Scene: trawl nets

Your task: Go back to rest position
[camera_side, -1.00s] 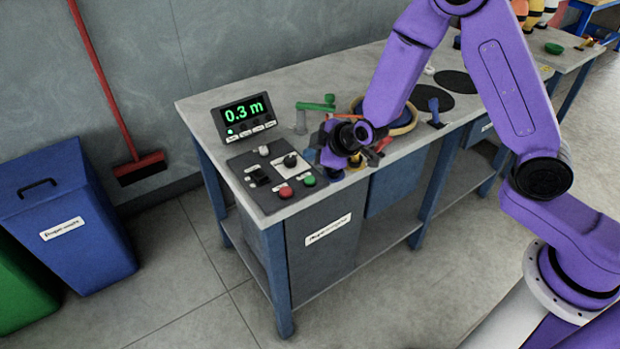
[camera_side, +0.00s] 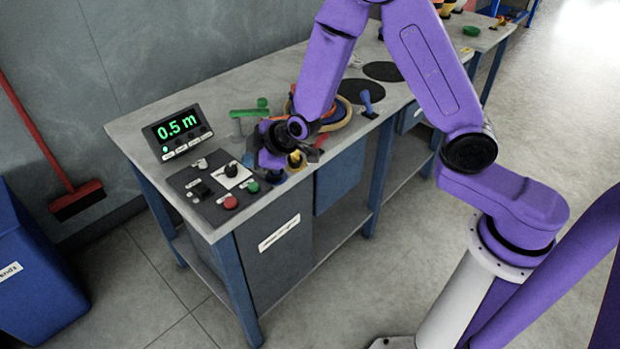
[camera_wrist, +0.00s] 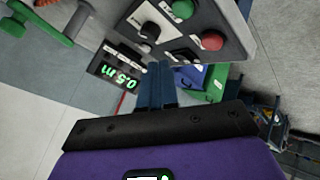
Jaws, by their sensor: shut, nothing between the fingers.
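My gripper (camera_side: 268,160) is beside the grey control panel (camera_side: 206,208), at the panel's right in the side view. In the wrist view the two dark fingers (camera_wrist: 157,80) are together with nothing between them. The panel carries a red button (camera_side: 230,202), a green button (camera_side: 253,187) and a black rotary knob (camera_side: 232,167). The display (camera_side: 178,132) behind it reads 0.5 m in green. In the side view my wrist hides part of the bench top, and the fingertips are hard to make out.
The panel stands on a grey workbench (camera_side: 128,128) with blue legs. A green-handled lever (camera_side: 248,113), a ring-shaped item (camera_side: 340,113) and a blue lever (camera_side: 368,101) crowd the bench near my wrist. A red broom (camera_side: 40,140) and a blue bin (camera_side: 25,275) stand at left.

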